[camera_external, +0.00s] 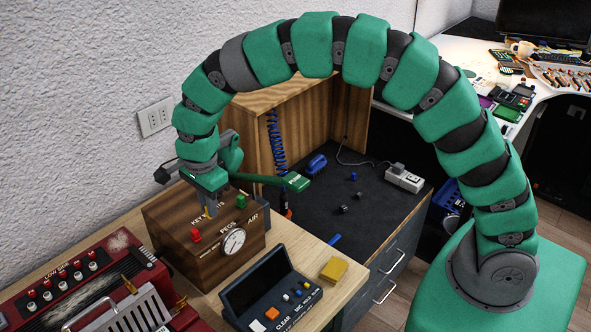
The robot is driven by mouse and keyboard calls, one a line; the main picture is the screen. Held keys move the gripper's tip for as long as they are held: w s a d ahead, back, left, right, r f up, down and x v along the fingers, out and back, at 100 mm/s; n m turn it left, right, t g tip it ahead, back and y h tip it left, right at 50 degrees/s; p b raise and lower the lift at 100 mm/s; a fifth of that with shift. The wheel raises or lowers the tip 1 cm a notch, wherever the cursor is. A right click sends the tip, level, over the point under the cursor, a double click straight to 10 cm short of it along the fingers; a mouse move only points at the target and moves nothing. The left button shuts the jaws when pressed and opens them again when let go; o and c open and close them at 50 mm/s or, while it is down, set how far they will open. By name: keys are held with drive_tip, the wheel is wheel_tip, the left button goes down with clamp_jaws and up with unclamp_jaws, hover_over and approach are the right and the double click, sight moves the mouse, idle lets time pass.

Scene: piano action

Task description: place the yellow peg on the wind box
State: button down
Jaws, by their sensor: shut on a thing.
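The wind box (170,222) is a dark wooden box with a round gauge and lettering, standing on the light wooden bench. My gripper (207,196) points down over its top and is shut on the yellow peg (210,211). The peg shows as a thin yellow piece below the jaws, roughly upright, and its upper part is hidden by them. I cannot tell whether its lower end touches the box top. A red peg (195,236) stands at the box's front left and a green peg (241,202) at its right.
A white gauge (233,241) is on the box's front. A dark console with buttons (268,289) and a yellow block (334,270) are in front. A red accordion (85,285) lies at left. A wall socket (156,117) is behind. The dark worktop (375,215) at right is partly clear.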

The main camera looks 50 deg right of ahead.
drive_tip(key=shift+w+f, duration=0.1)
drive_tip(key=shift+w, duration=0.05)
drive_tip(key=shift+f+p, duration=0.35)
drive_tip(key=shift+f, duration=1.3)
drive_tip(key=shift+f, duration=0.15)
drive_tip(key=c, duration=1.4)
unclamp_jaws()
drive_tip(key=shift+c, duration=0.2)
wheel_tip(320, 180, up, 12)
drive_tip(key=shift+r+b, duration=0.15)
drive_tip(key=shift+b, duration=0.4)
